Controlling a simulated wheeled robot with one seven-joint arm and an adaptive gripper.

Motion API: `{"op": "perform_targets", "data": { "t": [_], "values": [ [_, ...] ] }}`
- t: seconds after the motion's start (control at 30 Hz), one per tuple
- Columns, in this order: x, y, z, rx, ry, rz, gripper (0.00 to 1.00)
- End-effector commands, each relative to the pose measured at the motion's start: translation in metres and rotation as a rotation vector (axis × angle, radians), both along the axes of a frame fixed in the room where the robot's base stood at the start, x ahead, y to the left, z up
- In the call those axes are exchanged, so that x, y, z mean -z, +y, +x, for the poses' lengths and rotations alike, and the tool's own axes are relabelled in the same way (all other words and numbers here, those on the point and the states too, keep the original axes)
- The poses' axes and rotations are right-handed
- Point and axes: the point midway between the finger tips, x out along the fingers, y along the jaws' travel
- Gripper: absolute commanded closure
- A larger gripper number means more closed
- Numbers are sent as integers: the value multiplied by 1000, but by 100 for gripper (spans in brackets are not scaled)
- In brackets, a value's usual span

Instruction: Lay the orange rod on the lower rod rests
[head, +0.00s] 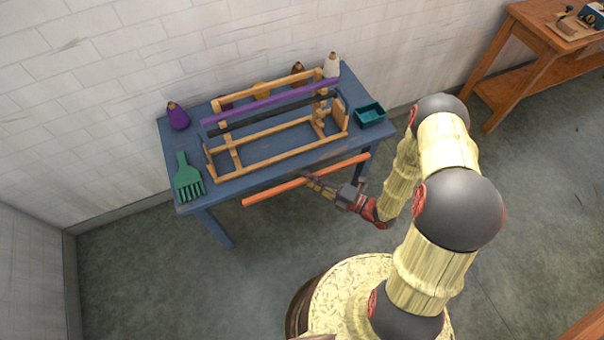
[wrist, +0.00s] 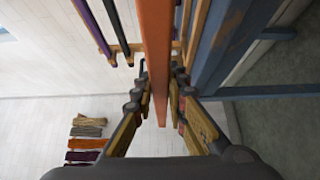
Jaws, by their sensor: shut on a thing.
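The orange rod (head: 290,185) is long and straight and lies across my gripper (head: 309,179), which is shut on it near its middle. The rod is in the air in front of the table's front edge, apart from the rack. In the wrist view the rod (wrist: 155,50) runs between my two fingers (wrist: 160,85). The wooden rack (head: 285,157) stands on the blue table. A purple rod (head: 270,101) lies across its upper part and a black rod (head: 262,119) lies below that. The lower rests at the rack's front look empty; their exact shape is too small to tell.
A wooden bench (head: 545,55) stands far right. Floor in front is clear.

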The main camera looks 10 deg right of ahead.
Motion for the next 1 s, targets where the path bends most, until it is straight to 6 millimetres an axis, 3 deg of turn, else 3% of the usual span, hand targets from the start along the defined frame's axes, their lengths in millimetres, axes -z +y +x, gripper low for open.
{"op": "perform_targets", "data": {
  "t": [0.7,1.0],
  "values": [
    [0,-53,-39,3,0,1,100],
    [0,-64,-49,0,0,1,100]
  ]
}}
